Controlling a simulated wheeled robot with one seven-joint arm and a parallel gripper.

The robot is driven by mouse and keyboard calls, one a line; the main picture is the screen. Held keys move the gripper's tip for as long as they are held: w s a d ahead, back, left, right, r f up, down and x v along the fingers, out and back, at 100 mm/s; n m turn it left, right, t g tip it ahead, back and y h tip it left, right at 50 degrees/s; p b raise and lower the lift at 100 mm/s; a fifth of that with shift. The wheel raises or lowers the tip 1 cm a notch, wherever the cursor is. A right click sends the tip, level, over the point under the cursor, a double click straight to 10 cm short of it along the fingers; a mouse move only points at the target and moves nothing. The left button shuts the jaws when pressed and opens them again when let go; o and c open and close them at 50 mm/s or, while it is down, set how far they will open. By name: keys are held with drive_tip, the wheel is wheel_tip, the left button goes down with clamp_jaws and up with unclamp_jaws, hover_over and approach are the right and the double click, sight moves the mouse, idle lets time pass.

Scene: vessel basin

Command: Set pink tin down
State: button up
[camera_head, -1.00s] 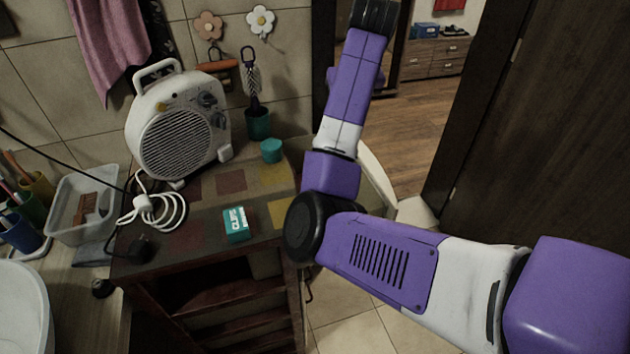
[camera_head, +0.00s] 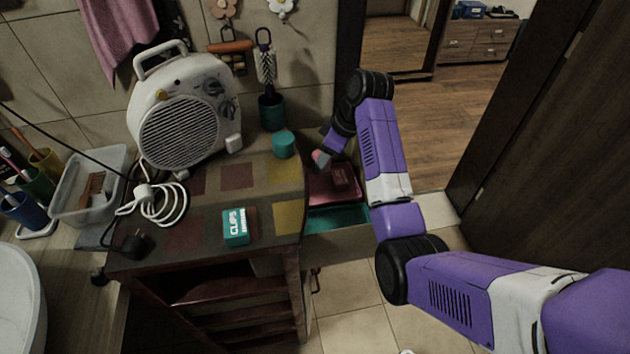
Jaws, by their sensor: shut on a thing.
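A small pink thing, which looks like the pink tin (camera_head: 318,154), shows at the tip of my gripper (camera_head: 323,159) in the head view. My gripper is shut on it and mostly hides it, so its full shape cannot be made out. The gripper hangs just right of the cabinet top's right edge, over an open drawer-like space (camera_head: 345,240) with a teal inside. A dark pink box (camera_head: 322,190) sits in that space below the gripper. I cannot tell whether the tin touches anything below it.
The cabinet top's middle has bare room. A dark door (camera_head: 545,150) stands right.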

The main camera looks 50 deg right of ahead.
wheel_tip(320, 180, down, 10)
drive_tip(key=shift+r, duration=0.2)
drive_tip(key=w, duration=0.1)
drive_tip(key=w+a, duration=0.1)
drive_tip(key=w+f+p, duration=0.1)
drive_tip(key=shift+w+a, duration=0.3)
drive_tip(key=shift+w, duration=0.05)
drive_tip(key=shift+f, duration=0.2)
drive_tip(key=shift+f, duration=0.15)
drive_tip(key=o, duration=1.3)
drive_tip(key=shift+o, duration=0.2)
